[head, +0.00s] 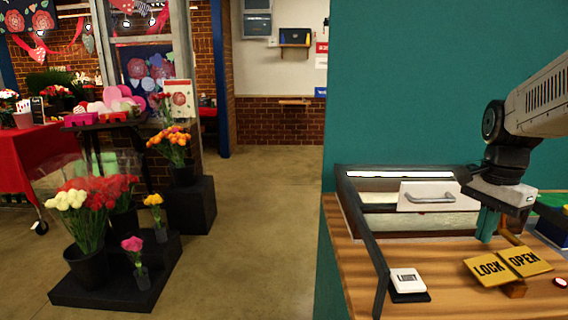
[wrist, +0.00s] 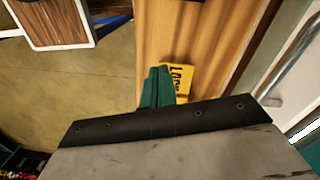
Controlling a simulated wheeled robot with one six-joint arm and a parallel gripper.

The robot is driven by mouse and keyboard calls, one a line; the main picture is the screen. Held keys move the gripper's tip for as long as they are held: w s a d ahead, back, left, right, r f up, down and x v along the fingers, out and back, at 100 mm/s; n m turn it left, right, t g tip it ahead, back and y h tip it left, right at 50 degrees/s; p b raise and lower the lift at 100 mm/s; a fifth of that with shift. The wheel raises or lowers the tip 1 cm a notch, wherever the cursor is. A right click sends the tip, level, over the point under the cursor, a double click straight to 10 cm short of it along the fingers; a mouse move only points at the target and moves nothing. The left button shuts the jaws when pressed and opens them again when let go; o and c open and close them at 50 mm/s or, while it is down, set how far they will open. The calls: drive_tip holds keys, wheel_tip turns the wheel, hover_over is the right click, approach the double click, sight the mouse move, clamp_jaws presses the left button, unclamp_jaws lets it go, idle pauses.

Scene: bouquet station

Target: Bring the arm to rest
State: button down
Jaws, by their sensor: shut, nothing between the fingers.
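My arm (head: 540,100) reaches in from the right in the head view, with my gripper (head: 487,238) pointing down over the wooden counter (head: 440,295). Its green fingers are together with nothing between them. In the wrist view, my gripper (wrist: 155,75) also shows as closed green fingers, partly covering the yellow sign behind it. In the head view the fingers are in front of the glass-topped case's right part, close to its white panel with a grey handle (head: 430,197). They appear apart from the handle; whether the tips touch anything cannot be told.
A yellow LOCK/OPEN sign (head: 508,265) stands on the counter, right of a white switch box (head: 407,281). A red button (head: 560,282) is at the right edge. A teal wall (head: 440,80) rises behind. Flower buckets (head: 85,262) stand left; the floor between is clear.

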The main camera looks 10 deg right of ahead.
drive_tip(key=s+a+n+t, duration=0.1)
drive_tip(key=s+a+n, duration=1.4)
drive_tip(key=a, duration=0.3)
drive_tip(key=shift+a+f+n+t, duration=0.2)
drive_tip(key=shift+f+n+t, duration=0.05)
drive_tip(key=shift+n+t, duration=0.15)
